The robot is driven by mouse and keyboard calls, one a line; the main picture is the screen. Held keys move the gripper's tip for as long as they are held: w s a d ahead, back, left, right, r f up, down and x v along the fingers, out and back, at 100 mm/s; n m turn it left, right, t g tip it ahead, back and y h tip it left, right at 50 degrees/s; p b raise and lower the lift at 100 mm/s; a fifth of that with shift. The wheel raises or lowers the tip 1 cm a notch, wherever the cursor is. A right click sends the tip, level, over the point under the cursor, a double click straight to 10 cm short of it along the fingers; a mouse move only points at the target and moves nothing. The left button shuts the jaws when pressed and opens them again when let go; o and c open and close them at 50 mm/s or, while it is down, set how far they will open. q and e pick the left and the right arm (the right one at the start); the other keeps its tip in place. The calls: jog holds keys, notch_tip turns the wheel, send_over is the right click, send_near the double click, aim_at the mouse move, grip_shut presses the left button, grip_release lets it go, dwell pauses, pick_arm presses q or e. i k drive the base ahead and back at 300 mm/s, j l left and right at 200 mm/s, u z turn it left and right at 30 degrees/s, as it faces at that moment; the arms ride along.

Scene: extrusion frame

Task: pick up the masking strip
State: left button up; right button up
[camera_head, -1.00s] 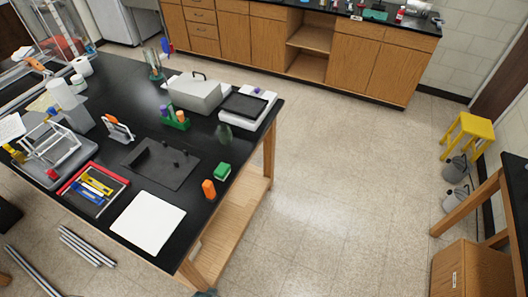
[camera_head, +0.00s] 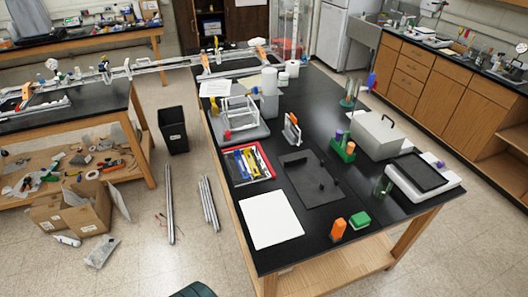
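I cannot pick out the masking strip with certainty. A pale ring like a tape roll (camera_head: 92,175) lies among clutter on the low shelf of the left bench, too small to identify. A long aluminium extrusion frame (camera_head: 160,66) spans from the left bench to the back of the black-topped table (camera_head: 310,102). Two bundles of metal bars, a longer one (camera_head: 170,205) and a shorter one (camera_head: 209,203), are on the floor between the benches. Neither of my grippers is in view.
The table holds a white sheet (camera_head: 270,220), a red-edged tool tray (camera_head: 247,164), a dark plate (camera_head: 314,180), a grey box (camera_head: 377,136) and an orange object (camera_head: 338,229). A black bin (camera_head: 173,130) and cardboard boxes (camera_head: 82,210) stand on the floor.

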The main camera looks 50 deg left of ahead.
aim_at(239, 160)
jog(key=u, duration=1.85)
jog(key=z, duration=0.4)
jog(key=i+j+z, duration=0.15)
jog(key=z, duration=0.3)
jog(key=i+j+z, duration=0.1)
jog(key=j+z, duration=0.6)
jog(key=z, duration=0.15)
jog(key=j+z, duration=0.45)
jog(key=i+l, duration=0.05)
jog(key=l, duration=0.05)
